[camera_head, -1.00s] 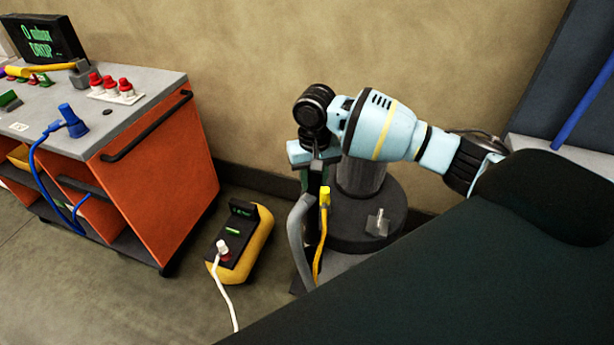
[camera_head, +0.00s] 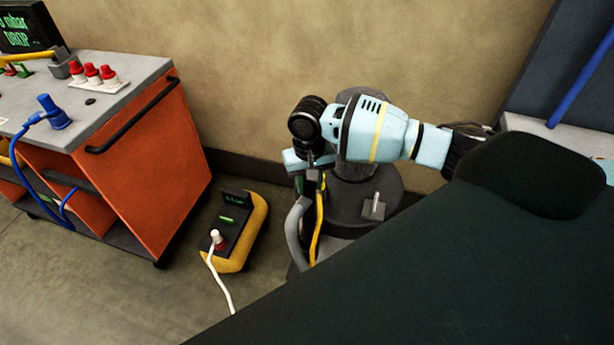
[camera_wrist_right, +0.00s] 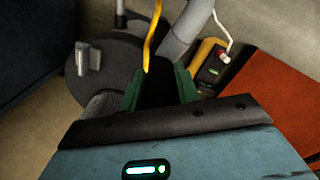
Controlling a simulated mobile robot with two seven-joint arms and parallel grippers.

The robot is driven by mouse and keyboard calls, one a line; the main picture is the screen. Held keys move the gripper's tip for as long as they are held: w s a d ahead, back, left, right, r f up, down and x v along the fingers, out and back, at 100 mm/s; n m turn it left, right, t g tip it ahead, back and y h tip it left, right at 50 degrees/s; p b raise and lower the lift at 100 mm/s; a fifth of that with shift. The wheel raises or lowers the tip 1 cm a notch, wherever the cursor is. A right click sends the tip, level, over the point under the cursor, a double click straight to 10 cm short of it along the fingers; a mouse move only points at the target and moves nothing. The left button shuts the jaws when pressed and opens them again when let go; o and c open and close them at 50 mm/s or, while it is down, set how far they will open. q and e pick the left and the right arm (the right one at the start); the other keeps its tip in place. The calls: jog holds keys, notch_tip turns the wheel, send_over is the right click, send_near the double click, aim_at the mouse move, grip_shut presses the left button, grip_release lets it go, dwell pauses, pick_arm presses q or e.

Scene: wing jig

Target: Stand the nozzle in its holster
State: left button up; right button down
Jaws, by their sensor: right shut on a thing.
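My right gripper (camera_head: 312,183) hangs over the left side of a dark round machine (camera_head: 390,190). In the right wrist view its green fingers (camera_wrist_right: 158,90) are shut on a dark piece, which I take to be the nozzle (camera_wrist_right: 157,88). A grey hose (camera_head: 294,235) bends down beside it, and the hose also shows in the wrist view (camera_wrist_right: 188,35). The nozzle's lower end is hidden. A small grey bracket (camera_head: 373,207) stands on the machine's top; I cannot tell whether it is the holster. My left gripper is not in view.
A yellow cable (camera_head: 318,225) runs down close to the hose. A yellow-and-black box (camera_head: 238,230) with a white cable sits on the floor to the left. An orange cart (camera_head: 150,170) stands farther left. A large dark surface (camera_head: 440,270) fills the lower right.

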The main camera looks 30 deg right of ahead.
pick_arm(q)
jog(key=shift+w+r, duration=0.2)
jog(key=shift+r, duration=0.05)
pick_arm(e)
jog(key=shift+r, duration=0.15)
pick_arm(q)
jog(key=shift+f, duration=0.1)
pick_arm(e)
jog(key=shift+f, duration=0.3)
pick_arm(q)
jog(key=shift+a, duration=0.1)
pick_arm(e)
jog(key=shift+f, duration=0.25)
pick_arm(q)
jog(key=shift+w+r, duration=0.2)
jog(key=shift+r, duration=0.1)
pick_arm(e)
jog(key=shift+f, duration=0.5)
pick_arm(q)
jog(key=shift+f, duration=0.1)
pick_arm(e)
jog(key=shift+f, duration=0.15)
